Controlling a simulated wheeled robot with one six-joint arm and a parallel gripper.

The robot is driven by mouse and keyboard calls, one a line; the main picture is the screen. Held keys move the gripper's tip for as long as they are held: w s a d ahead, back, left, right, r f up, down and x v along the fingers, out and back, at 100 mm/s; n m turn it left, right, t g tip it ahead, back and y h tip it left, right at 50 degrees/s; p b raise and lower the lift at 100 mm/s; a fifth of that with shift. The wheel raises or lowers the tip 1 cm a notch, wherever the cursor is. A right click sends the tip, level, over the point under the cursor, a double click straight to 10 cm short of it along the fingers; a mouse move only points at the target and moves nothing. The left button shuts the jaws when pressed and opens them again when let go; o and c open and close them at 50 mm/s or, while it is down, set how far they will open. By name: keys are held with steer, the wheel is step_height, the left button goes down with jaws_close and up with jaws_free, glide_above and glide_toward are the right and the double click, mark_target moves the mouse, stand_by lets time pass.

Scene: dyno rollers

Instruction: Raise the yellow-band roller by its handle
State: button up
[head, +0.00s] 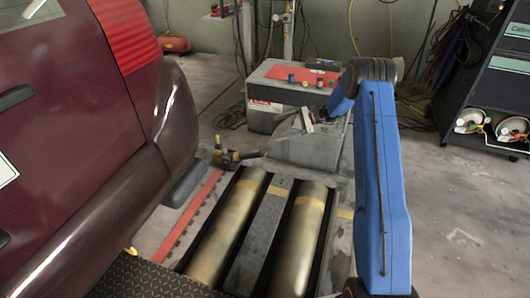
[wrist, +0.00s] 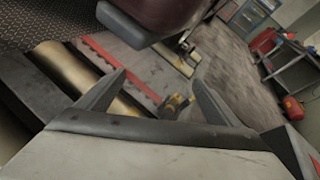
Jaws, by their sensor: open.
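Two brass-coloured rollers lie side by side in the floor pit. A yellow and dark fitting (head: 228,158), perhaps a handle, lies beyond the left roller's far end. It also shows in the wrist view (wrist: 176,106), beyond and between the fingers. My gripper (wrist: 160,77) is open and empty, pointing across toward the car. In the head view my gripper is small and hard to make out against the grey housing. A brass roller (wrist: 70,68) shows left of the fingers.
A maroon car (head: 70,130) fills the left. A red toothed strip (head: 190,215) runs beside the rollers. A grey machine with a red top (head: 290,78) stands behind; a dark cabinet (head: 495,80) is at right. Floor is open between them.

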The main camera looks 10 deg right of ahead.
steer(key=w+d+f+m+t+y, duration=0.1)
steer(key=w+d+f+m+t, duration=0.15)
steer(key=f, duration=0.75)
steer(key=w+d+f+m+t, duration=0.2)
steer(key=w+d+f+m, duration=0.15)
steer(key=f, duration=0.55)
steer(key=w+d+f+m+t+y, duration=0.1)
steer(key=w+d+f+m+t, duration=0.15)
steer(key=f, duration=0.75)
steer(key=shift+n+g, duration=0.25)
steer(key=shift+g, duration=0.15)
steer(key=x, duration=1.6)
steer(key=shift+a, duration=0.15)
steer(key=shift+a+r, duration=0.1)
steer(key=c, duration=1.4)
